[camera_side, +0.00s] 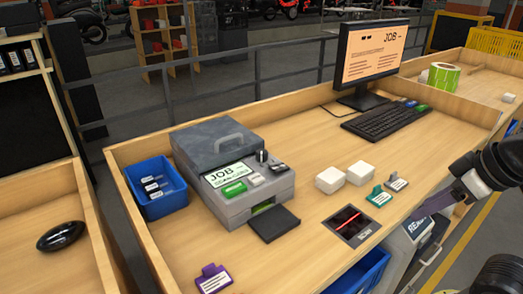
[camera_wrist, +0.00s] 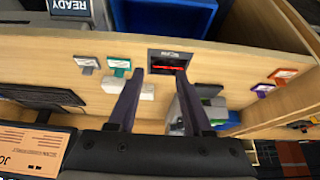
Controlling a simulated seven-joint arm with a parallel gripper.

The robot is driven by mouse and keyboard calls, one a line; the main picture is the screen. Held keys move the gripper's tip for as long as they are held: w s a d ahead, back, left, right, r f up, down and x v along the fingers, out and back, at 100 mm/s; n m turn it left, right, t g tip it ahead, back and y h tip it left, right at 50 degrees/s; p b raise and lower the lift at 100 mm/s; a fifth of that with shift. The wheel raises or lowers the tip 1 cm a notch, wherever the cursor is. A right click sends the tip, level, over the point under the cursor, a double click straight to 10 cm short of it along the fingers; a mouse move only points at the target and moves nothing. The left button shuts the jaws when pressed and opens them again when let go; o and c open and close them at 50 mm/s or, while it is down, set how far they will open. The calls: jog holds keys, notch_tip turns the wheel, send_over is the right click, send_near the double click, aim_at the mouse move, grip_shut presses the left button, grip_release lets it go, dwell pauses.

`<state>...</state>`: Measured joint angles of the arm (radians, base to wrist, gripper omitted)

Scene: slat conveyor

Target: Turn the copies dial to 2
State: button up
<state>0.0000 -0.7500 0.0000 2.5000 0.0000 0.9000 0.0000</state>
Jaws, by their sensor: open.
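The grey copier (camera_side: 240,210) stands on the wooden bench, left of the middle in the side view. Its copies dial looks to be the black knob (camera_side: 262,156) at the right of the top panel, beside the JOB screen (camera_side: 230,174). The dial's setting is too small to read. My gripper (camera_side: 428,207) is at the right, beyond the bench's front edge and well away from the copier. In the wrist view my gripper (camera_wrist: 159,72) is open with nothing between its dark fingers. There the copier (camera_wrist: 212,102) is partly hidden behind the right finger, and the dial cannot be made out.
White blocks (camera_side: 331,180) and small label stands (camera_side: 379,197) lie right of the copier. A scanner with a red line (camera_side: 348,222) is set in the bench. A blue bin (camera_side: 155,190) stands left of the copier. A monitor (camera_side: 370,55) and keyboard (camera_side: 385,121) are behind.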

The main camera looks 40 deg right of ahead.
aim_at(267, 153)
jog(key=shift+o, duration=1.1)
jog(key=w+d+r+t, duration=0.1)
jog(key=w+r, duration=0.1)
jog(key=w, duration=0.1)
jog(key=w+r+t+h, duration=0.1)
jog(key=w+r+t, duration=0.1)
jog(key=w, duration=0.1)
jog(key=w+d+r+m+t, duration=0.1)
jog(key=w+r+t, duration=0.1)
jog(key=shift+w+d+r+h, duration=0.2)
jog(key=shift+w+d+h, duration=0.1)
jog(key=shift+w+d, duration=0.1)
jog(key=w+a+r+n+t+y, duration=0.2)
jog(key=w+r+t, duration=0.25)
jog(key=w, duration=0.35)
jog(key=w+a+f+n+g+y, duration=0.1)
jog(key=w+a+f+y, duration=0.1)
jog(key=w, duration=0.4)
jog(key=w+a+f+n+g+y, duration=0.1)
jog(key=w+a+f+n, duration=0.1)
jog(key=w+a+f, duration=0.3)
jog(key=w+a+f+n+g+y, duration=0.1)
jog(key=w+a+f+y, duration=0.1)
jog(key=w+a+f, duration=0.2)
jog(key=shift+w+f+y, duration=0.3)
jog(key=shift+w+f, duration=1.3)
jog(key=shift+f, duration=0.05)
jog(key=shift+d, duration=0.1)
grip_shut()
